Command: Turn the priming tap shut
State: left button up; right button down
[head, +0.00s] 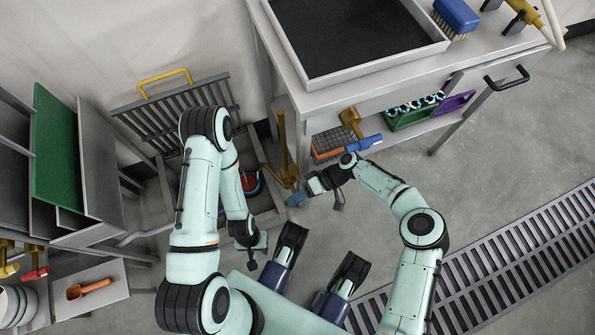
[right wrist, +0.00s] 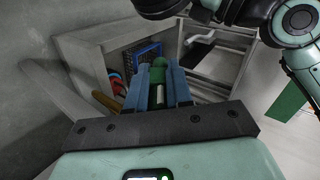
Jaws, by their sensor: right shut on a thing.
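The priming tap (head: 288,177) is brass and sits low on an upright brass pipe (head: 283,135) by the grey bench. My right gripper (head: 297,198) is at the tap. In the right wrist view, the blue fingers of my right gripper (right wrist: 158,95) stand on both sides of a green handle (right wrist: 158,76) with a pale strip, and are shut on it. The handle is mostly hidden in the head view, so its angle to the pipe is unclear. My left gripper (head: 252,264) hangs low, away from the tap; its fingers are too small to read.
A sink basin (head: 268,212) with a red and blue item (head: 250,182) lies left of the tap. The bench (head: 300,70) carries a dark tray (head: 350,35); its shelf holds an orange-and-grey crate (head: 333,143) and a green bin (head: 410,115). A floor grating (head: 500,265) runs at right.

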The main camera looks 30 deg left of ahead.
jog(key=g+y, duration=0.3)
jog(key=shift+g, duration=0.4)
dwell(0.4)
jog(key=c, duration=1)
grip_release()
jog(key=shift+c, duration=0.2)
